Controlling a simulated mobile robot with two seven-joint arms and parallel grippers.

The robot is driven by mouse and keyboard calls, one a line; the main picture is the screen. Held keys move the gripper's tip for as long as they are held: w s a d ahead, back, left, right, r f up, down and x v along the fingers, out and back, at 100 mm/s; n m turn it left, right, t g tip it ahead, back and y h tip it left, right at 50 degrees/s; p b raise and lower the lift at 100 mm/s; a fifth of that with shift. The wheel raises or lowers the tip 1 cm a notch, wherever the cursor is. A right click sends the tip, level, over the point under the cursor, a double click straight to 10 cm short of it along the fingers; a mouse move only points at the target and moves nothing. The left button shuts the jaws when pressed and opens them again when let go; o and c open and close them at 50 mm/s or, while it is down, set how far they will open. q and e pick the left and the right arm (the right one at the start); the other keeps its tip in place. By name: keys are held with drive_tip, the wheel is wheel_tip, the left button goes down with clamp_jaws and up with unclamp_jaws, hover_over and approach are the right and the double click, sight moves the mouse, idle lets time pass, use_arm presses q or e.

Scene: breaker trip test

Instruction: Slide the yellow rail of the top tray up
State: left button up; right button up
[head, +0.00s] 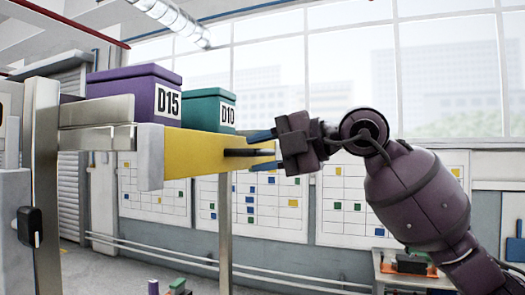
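The yellow rail (195,154) runs along the side of the top tray, below a purple box marked D15 and a teal box marked D10. A thin dark bar (247,153) shows at the rail's right end. My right gripper (262,151) comes in from the right at that end. Its two blue fingers are apart, one above and one below the dark bar, with visible gaps to it. Whether either finger touches the rail's end is not clear. My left gripper is not in view.
The purple box (134,94) and teal box (208,108) stand above the rail. A grey metal post (42,180) stands at the left, and a thin post (225,235) below the rail. Wall charts and windows lie behind. Small coloured items show low down.

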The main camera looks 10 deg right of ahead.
clamp_jaws()
idle(0.3)
wheel_tip(320, 180, up, 6)
drive_tip(key=shift+f+p, duration=0.15)
drive_tip(key=shift+p, duration=1.1)
drive_tip(key=shift+c, duration=1.1)
unclamp_jaws()
drive_tip(key=shift+o, duration=1.1)
